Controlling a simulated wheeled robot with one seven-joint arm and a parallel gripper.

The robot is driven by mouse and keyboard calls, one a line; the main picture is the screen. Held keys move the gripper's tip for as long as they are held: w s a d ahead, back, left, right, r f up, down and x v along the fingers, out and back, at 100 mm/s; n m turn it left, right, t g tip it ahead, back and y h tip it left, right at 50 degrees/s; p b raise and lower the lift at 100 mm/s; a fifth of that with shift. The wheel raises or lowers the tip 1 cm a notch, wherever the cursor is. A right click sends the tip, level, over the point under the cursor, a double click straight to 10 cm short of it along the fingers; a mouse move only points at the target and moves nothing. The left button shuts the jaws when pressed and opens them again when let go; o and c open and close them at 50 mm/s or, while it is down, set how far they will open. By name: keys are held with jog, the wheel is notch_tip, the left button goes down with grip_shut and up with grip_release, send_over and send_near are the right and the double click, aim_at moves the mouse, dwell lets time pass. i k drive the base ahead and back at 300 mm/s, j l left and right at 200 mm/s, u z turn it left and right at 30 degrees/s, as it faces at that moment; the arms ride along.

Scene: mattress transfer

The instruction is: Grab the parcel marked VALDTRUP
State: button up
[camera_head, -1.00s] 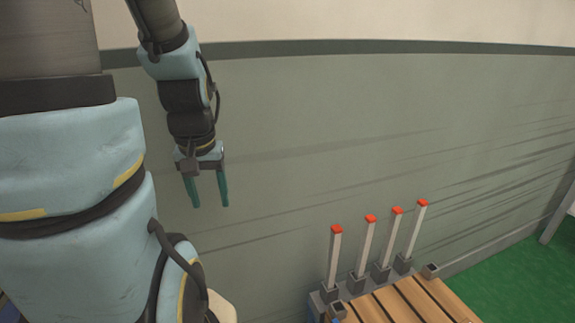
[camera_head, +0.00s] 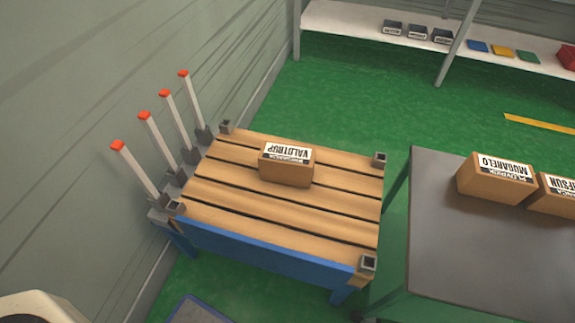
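The parcel marked VALDTRUP (camera_head: 286,171) is a small brown box with a white label on top, its text upside down in the picture. It sits on the wooden slats of a low blue-framed pallet stand (camera_head: 230,220), towards the back and right of its middle. Nothing touches or covers it. My gripper is out of the current view.
Several upright posts with red tips (camera_head: 160,138) line the stand's left side by the wall. Metal corner sockets (camera_head: 368,263) stick up. A grey table (camera_head: 440,245) at right holds a MUGARELO parcel (camera_head: 497,178) and another parcel (camera_head: 556,194). A white shelf (camera_head: 350,20) stands behind.

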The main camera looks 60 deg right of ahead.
aim_at(283, 164)
jog(key=z, duration=0.75)
jog(key=k+j+z, duration=0.2)
jog(key=z, duration=0.25)
jog(key=k+j+z, duration=0.2)
jog(key=z, duration=0.3)
jog(key=k, duration=0.1)
